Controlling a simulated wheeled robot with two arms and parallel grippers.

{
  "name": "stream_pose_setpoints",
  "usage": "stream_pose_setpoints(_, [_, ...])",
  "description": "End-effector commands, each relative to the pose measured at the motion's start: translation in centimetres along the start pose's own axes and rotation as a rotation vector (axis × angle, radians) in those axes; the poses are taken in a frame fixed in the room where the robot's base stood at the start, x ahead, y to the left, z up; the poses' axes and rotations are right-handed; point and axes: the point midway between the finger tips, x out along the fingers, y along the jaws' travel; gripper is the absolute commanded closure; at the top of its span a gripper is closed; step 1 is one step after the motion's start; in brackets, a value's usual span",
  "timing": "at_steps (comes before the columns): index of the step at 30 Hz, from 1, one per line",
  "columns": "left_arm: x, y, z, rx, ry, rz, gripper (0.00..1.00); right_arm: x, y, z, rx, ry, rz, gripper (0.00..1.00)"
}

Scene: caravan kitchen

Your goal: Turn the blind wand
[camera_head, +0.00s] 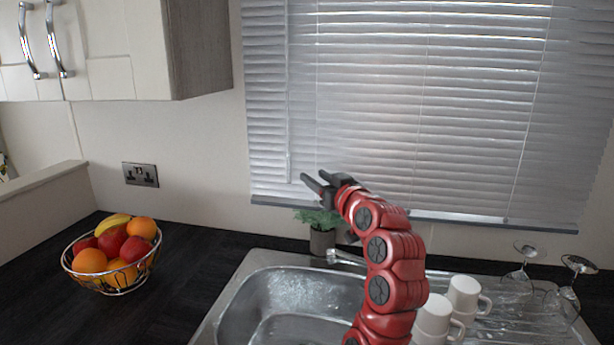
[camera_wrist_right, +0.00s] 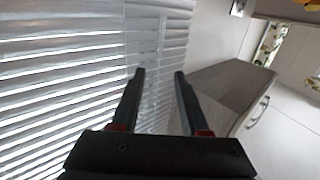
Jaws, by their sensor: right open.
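The blind wand (camera_head: 288,110) is a thin pale rod hanging upright in front of the left part of the closed grey slatted blind (camera_head: 430,100). Its lower end is just left of my right gripper (camera_head: 314,178) in the head view. My right gripper is open, its two dark fingers pointing up and left toward the wand, with nothing seen held. In the right wrist view the gripper (camera_wrist_right: 160,73) is open, and a thin upright line that looks like the wand (camera_wrist_right: 162,45) shows in the gap beyond the fingertips. The exact distance is hard to tell. My left gripper is out of view.
Below my red right arm are a steel sink (camera_head: 235,290), a tap (camera_head: 345,257) and a small potted plant (camera_head: 321,240). White mugs (camera_head: 464,295) and upturned glasses (camera_head: 519,280) stand right. A fruit basket (camera_head: 125,288) sits left. A wall cabinet (camera_head: 205,50) hangs upper left.

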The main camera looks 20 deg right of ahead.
Motion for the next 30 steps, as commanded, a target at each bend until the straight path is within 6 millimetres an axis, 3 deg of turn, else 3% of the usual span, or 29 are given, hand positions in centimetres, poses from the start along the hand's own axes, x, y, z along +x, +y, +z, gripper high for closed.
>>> stream_pose_setpoints(3, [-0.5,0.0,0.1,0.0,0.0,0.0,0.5,-1.9,0.0,0.1,0.0,0.004,0.001,0.55])
stream_pose_setpoints(9, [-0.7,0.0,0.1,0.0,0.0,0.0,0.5,-3.9,0.0,-0.1,-0.001,0.004,0.0,0.55])
stream_pose_setpoints(26, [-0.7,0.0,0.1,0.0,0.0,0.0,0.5,-4.3,-0.1,-0.1,-0.001,0.001,-0.001,0.55])
stream_pose_setpoints(30, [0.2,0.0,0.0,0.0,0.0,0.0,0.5,-4.3,-0.1,-1.0,-0.001,0.001,-0.001,0.55])
